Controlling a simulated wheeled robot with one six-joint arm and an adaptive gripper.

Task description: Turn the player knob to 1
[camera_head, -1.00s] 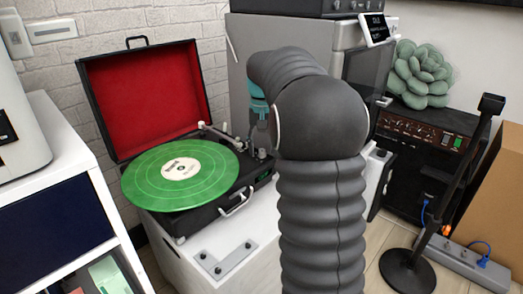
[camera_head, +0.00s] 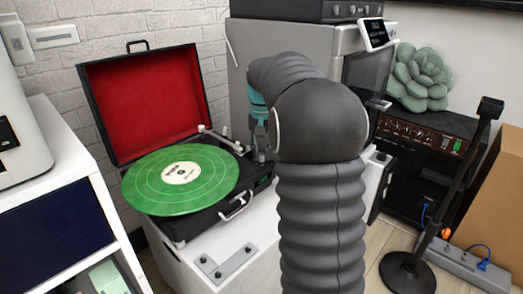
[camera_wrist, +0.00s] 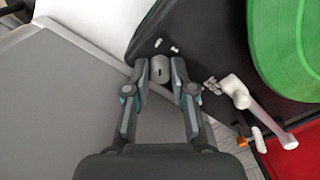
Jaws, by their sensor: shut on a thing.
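The record player (camera_head: 233,212) stands open on a white cabinet, its red-lined lid (camera_head: 150,100) raised. A green record (camera_head: 205,190) lies on it, and it also shows in the wrist view (camera_wrist: 285,45). The player knob (camera_wrist: 162,75) is grey and round with a dark mark on its face. My gripper (camera_wrist: 161,68) has one finger on each side of the knob and is shut on it. White markings (camera_wrist: 166,45) show on the black deck beyond the knob, too small to read. In the head view my gripper (camera_head: 260,148) is partly hidden by my arm, and the knob is hard to make out.
The white tonearm (camera_wrist: 240,95) lies close to the right of my gripper. A grey appliance (camera_head: 290,50) stands behind my arm. A grey plate with knobs (camera_head: 225,262) lies in front of the player. An amplifier (camera_head: 420,140) and a black stand (camera_head: 408,270) are at the right.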

